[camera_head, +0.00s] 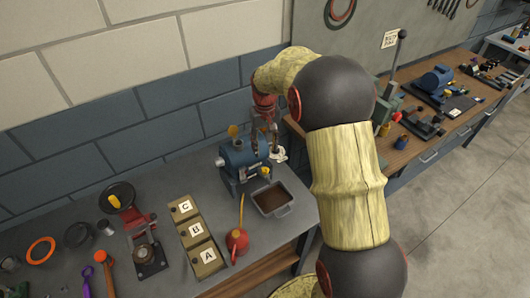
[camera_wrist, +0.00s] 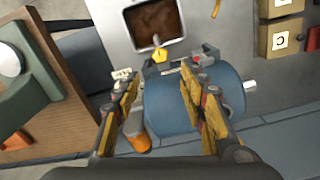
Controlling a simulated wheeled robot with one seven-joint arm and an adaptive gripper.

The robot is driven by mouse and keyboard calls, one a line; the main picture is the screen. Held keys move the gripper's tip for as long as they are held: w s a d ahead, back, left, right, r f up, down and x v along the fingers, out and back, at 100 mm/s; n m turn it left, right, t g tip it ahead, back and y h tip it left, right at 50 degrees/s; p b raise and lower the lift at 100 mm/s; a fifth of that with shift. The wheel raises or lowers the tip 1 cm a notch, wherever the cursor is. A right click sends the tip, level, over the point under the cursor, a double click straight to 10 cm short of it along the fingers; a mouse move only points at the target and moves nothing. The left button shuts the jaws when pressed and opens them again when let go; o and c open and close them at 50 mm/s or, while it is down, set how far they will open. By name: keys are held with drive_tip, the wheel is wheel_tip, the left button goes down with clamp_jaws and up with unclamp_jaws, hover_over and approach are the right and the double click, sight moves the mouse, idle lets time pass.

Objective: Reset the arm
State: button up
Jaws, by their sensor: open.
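My gripper (camera_head: 266,140) hangs over the back of the grey workbench (camera_head: 165,183), above and partly in front of a blue casing machine (camera_head: 236,160). In the wrist view my gripper (camera_wrist: 158,78) has its two yellow-padded fingers spread apart, with nothing held between them. The rounded blue casing (camera_wrist: 165,112) lies behind and between the fingers in that view. I cannot tell whether the fingers touch it. A yellow knob (camera_wrist: 160,55) sits on its far side. My arm covers part of the right side in the head view.
A tray (camera_head: 289,209) of brown material lies in front of the machine. Boxes labelled A (camera_head: 208,268), B (camera_head: 184,232) and C (camera_head: 173,207), a red oil can (camera_head: 237,244) and a clamp fixture (camera_head: 148,262) stand left. A wooden bench (camera_head: 412,152) stands right; a brick wall rises behind.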

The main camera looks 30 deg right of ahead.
idle(0.6)
drive_tip(key=s+a+r+t+b, duration=0.2)
drive_tip(key=s+a, duration=0.3)
drive_tip(key=s, duration=0.4)
drive_tip(key=s+a+r+n+t+b, duration=0.1)
drive_tip(key=s+a+b, duration=0.4)
drive_tip(key=s, duration=0.5)
drive_tip(key=s+a+r+n+t+b, duration=0.1)
drive_tip(key=s+a+r+t+b, duration=0.1)
drive_tip(key=s+a, duration=0.4)
drive_tip(key=s+r+b, duration=0.1)
drive_tip(key=s+b, duration=0.1)
drive_tip(key=s, duration=0.2)
drive_tip(key=shift+r+t, duration=0.3)
drive_tip(key=shift+r, duration=0.05)
drive_tip(key=shift+c, duration=0.5)
